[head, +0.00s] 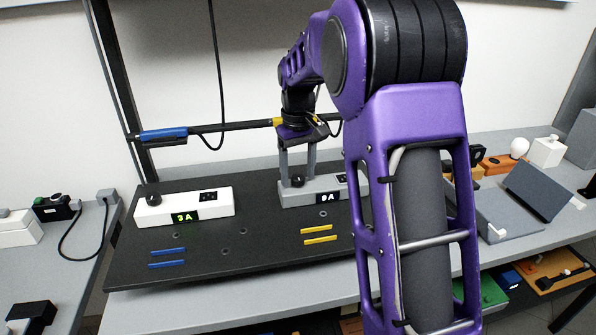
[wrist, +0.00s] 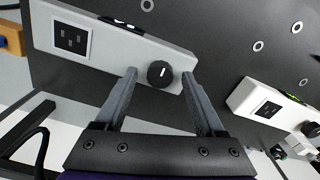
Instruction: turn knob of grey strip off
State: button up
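The grey strip (head: 325,190) lies on the black board, with a black knob (head: 298,182), a socket and a small display (head: 328,198) that seems to read 0A. In the wrist view the grey strip (wrist: 100,42) runs across the upper left, and its round knob (wrist: 160,74) bears a short white mark. My gripper (head: 297,178) points down at the knob. In the wrist view my gripper (wrist: 159,78) is open, with one finger on each side of the knob and a visible gap on both sides.
A white strip (head: 185,208) with a green 3A display lies left on the black board (head: 220,262). Blue bars (head: 167,257) and yellow bars (head: 319,236) lie in front. A horizontal rail (head: 235,126) crosses behind. A grey laptop-like stand (head: 510,215) is at right.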

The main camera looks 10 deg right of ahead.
aim_at(298, 177)
jog(key=shift+r, duration=0.1)
notch_tip(298, 177, up, 17)
dwell(0.6)
jog(key=shift+r, duration=0.1)
